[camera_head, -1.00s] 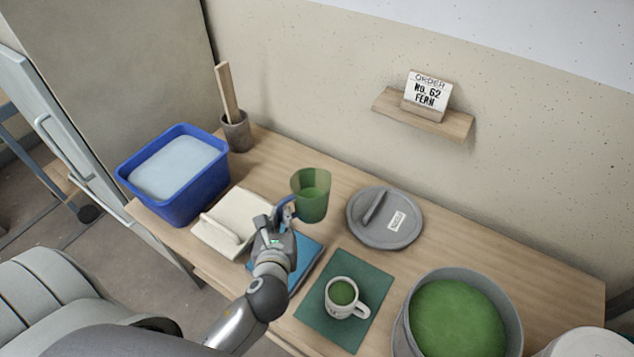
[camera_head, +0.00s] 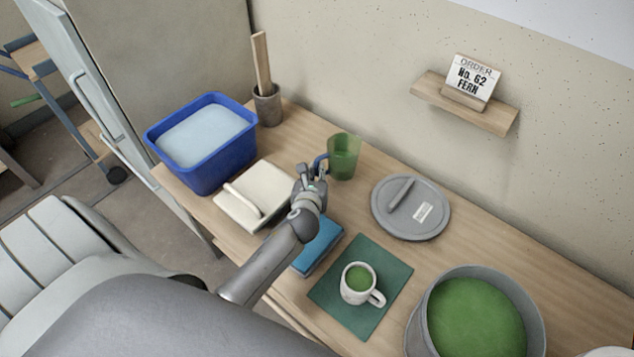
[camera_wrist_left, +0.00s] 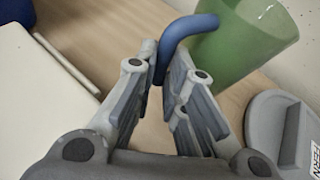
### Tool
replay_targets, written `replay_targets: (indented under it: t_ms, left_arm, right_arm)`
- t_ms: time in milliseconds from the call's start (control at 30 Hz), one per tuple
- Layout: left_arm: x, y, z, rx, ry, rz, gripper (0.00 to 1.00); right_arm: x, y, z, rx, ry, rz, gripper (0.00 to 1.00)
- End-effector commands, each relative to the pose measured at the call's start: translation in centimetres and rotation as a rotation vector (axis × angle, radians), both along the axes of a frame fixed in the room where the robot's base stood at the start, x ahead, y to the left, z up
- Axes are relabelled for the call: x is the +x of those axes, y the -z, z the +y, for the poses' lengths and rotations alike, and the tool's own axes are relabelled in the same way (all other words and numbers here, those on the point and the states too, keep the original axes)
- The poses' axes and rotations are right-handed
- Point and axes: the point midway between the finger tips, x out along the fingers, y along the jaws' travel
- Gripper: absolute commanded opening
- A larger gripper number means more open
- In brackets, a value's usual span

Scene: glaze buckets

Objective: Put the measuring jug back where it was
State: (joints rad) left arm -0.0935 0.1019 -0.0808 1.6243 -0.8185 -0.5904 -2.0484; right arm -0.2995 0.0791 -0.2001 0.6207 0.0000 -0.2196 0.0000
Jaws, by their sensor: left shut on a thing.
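The measuring jug (camera_head: 344,158) is see-through green with a blue handle, upright near the back of the table, between the stick pot and the grey lid. My left gripper (camera_head: 315,171) reaches it from the front left and is shut on its handle. In the left wrist view the fingers (camera_wrist_left: 164,65) close around the blue handle, and the green jug body (camera_wrist_left: 242,42) is beyond them. I cannot tell whether the jug's base touches the table. My right gripper is not in view.
A blue tub (camera_head: 228,160), a pale lid with a handle (camera_head: 268,187) and a stick pot (camera_head: 267,106) are left. A blue pad (camera_head: 318,247), a mug (camera_head: 357,287) on a green mat (camera_head: 342,316), a grey lid (camera_head: 411,222) and a green-filled bucket (camera_head: 420,335) are right.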

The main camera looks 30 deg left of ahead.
Motion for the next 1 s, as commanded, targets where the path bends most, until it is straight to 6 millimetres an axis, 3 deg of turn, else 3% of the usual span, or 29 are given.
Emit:
replay_targets:
  t_ms: [133, 333, 767, 800, 833, 1000]
  left_arm:
    - [0.8, 0.7, 0.2, -0.002, 0.0, -0.004, 0.0]
    - [0.8, 3.5, 0.2, -0.004, 0.0, -0.003, 0.0]
    - [0.8, 4.1, 0.2, -0.001, 0.002, -0.004, 0.0]
    - [0.7, 4.2, 0.2, 0.0, 0.001, 0.0, 0.14]
    - [0.7, 4.1, 0.2, 0.0, 0.001, 0.0, 0.18]
    - [0.7, 4.1, 0.2, -0.001, 0.001, -0.001, 0.21]
  right_arm:
    - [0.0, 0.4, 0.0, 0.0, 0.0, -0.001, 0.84]
    - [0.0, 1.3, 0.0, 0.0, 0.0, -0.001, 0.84]
    - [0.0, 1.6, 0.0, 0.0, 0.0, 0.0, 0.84]
    - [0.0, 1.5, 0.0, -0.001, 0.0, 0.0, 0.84]
    - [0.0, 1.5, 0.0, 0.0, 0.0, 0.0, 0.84]
    - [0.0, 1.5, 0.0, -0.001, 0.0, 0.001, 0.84]
